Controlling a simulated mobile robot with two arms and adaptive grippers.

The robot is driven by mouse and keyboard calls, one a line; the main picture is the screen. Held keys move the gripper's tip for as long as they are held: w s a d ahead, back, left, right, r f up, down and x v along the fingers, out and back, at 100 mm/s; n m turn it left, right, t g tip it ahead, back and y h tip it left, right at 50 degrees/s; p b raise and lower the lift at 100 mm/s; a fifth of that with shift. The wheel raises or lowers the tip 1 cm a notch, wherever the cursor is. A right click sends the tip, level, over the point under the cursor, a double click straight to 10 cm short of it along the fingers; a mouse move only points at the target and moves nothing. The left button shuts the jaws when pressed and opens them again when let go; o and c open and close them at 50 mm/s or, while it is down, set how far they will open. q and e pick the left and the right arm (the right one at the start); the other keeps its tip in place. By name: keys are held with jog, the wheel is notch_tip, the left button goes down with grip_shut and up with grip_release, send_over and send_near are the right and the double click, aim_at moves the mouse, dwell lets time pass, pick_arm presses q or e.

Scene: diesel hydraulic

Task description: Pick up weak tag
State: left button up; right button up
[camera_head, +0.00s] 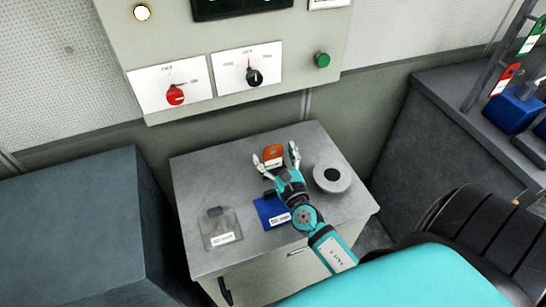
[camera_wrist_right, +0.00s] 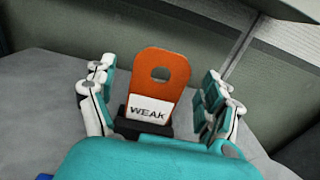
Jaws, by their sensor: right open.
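The weak tag (camera_wrist_right: 160,75) is an orange plate with a round hole and a white label reading WEAK. It stands in a dark holder (camera_wrist_right: 143,129) on the grey cabinet top (camera_head: 240,165). In the head view the tag (camera_head: 273,153) sits near the cabinet's back edge. My right gripper (camera_head: 276,152) is open, with one finger on each side of the tag. In the right wrist view the gripper (camera_wrist_right: 163,100) shows gaps between both fingers and the tag. My left gripper is not in view.
A grey round object (camera_head: 333,177) is right of the gripper. A control panel (camera_head: 245,97) with red and black knobs hangs above. A dark chair (camera_head: 480,240) stands right.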

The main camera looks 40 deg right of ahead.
jog(key=shift+w+d, duration=0.15)
jog(key=shift+w, duration=0.6)
jog(key=shift+c, duration=0.6)
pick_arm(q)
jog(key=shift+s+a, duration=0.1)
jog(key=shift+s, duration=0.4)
pick_arm(e)
jog(key=c, duration=0.9)
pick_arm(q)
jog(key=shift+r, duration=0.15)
pick_arm(e)
jog(key=shift+r, duration=0.1)
jog(key=shift+c, duration=0.2)
